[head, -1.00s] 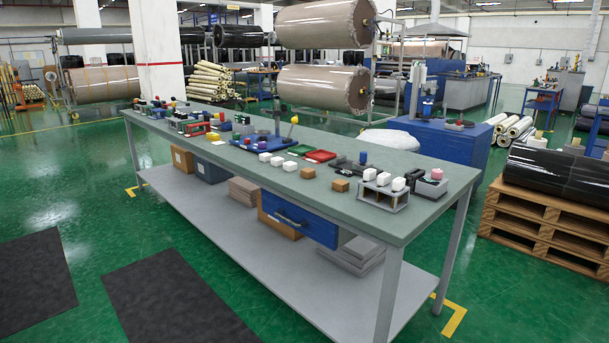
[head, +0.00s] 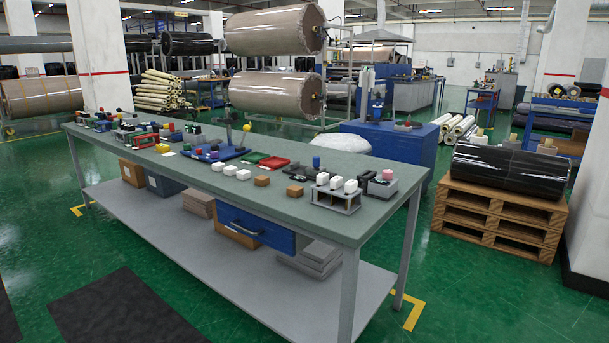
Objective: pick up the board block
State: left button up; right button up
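Several small blocks lie on the long grey-green workbench (head: 330,225). I cannot tell for certain which one is the board block. Two brown blocks, one (head: 262,181) behind and left of the other (head: 295,191), lie near the bench's front edge. A row of white blocks (head: 229,170) lies to their left. More white blocks (head: 336,183) sit on a small grey rack (head: 337,200) near the right end. A grey block with a pink top (head: 387,175) stands beside the rack. Neither of my grippers is in view.
A blue drawer (head: 256,229) hangs under the bench, above a lower shelf (head: 200,240) with boxes. Blue, green and red trays (head: 273,162) lie mid-bench. A pallet (head: 497,215) with a black wrapped roll (head: 511,171) stands at right. The green floor in front is clear except for dark mats (head: 120,308).

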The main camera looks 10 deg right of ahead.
aim_at(261, 180)
jog(key=k, duration=0.6)
jog(key=u, duration=0.9)
jog(key=i, duration=1.25)
jog(key=u, duration=0.45)
jog(key=i, duration=1.6)
jog(key=z, duration=0.75)
